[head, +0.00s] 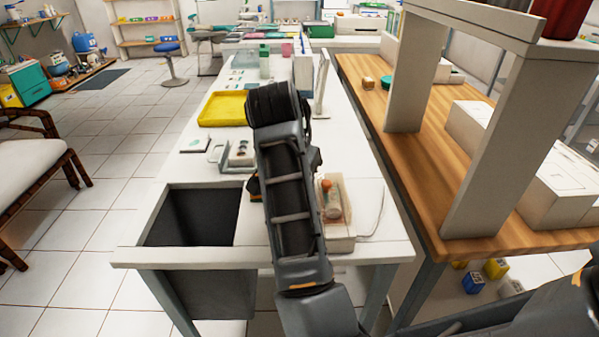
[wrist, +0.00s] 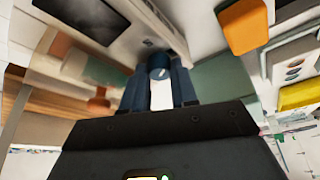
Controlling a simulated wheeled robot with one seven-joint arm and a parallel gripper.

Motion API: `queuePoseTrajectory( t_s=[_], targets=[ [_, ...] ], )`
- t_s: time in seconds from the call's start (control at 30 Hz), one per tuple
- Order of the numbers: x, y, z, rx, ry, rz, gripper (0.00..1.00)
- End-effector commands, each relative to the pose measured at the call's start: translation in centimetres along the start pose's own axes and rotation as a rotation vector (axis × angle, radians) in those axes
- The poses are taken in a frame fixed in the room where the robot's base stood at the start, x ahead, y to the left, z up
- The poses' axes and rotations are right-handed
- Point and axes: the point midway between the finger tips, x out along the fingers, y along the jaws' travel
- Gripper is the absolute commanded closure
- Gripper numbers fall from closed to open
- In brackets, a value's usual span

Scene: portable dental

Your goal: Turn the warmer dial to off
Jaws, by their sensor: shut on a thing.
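The warmer (head: 341,243) is a pale box near the front right of the white table, with an orange-capped bottle (head: 332,203) in its open top. My arm covers its left side in the head view. In the wrist view, the dial (wrist: 159,71) is a dark blue round knob with a small white mark, on a pale face of the warmer (wrist: 118,58). My gripper (wrist: 160,84) is shut on the dial, one dark finger on each side. The gripper's fingers are hidden behind my arm in the head view. I cannot tell which setting the mark points to.
A dark open bin (head: 193,217) is set into the table's left front. A yellow tray (head: 225,108) and a small stand (head: 240,155) lie beyond it. An orange block (wrist: 243,27) is close to the gripper's right in the wrist view. A wooden bench (head: 430,170) stands right.

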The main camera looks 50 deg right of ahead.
Motion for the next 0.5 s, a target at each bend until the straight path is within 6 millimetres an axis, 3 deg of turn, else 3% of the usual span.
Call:
queuePoseTrajectory(
  t_s=[0.5],
  targets=[
    [-0.22,0.32,-0.06,-0.378,-0.004,-0.153,1.00]
  ],
)
